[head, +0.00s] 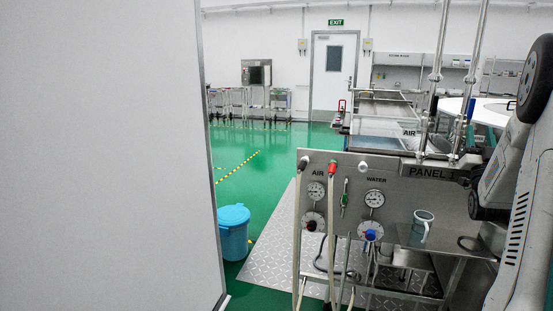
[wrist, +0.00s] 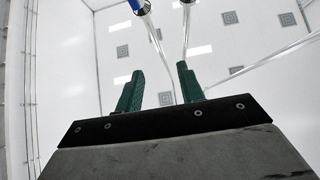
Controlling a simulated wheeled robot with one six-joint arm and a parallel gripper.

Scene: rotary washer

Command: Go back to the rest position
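My gripper (wrist: 158,88) shows in the wrist view with two green fingers standing apart. Nothing is between them, and it points up toward the white ceiling. In the head view my arm rises along the right edge, and the gripper itself is out of frame. Metal posts or tubes show beyond the fingers in the wrist view; how far they are from the fingertips I cannot tell.
The washer panel (head: 435,190) with gauges and hoses stands right of centre, beside my arm. A clear mug (head: 422,226) sits on a metal shelf. A blue bin (head: 234,232) stands on the green floor. A white wall (head: 100,150) fills the left.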

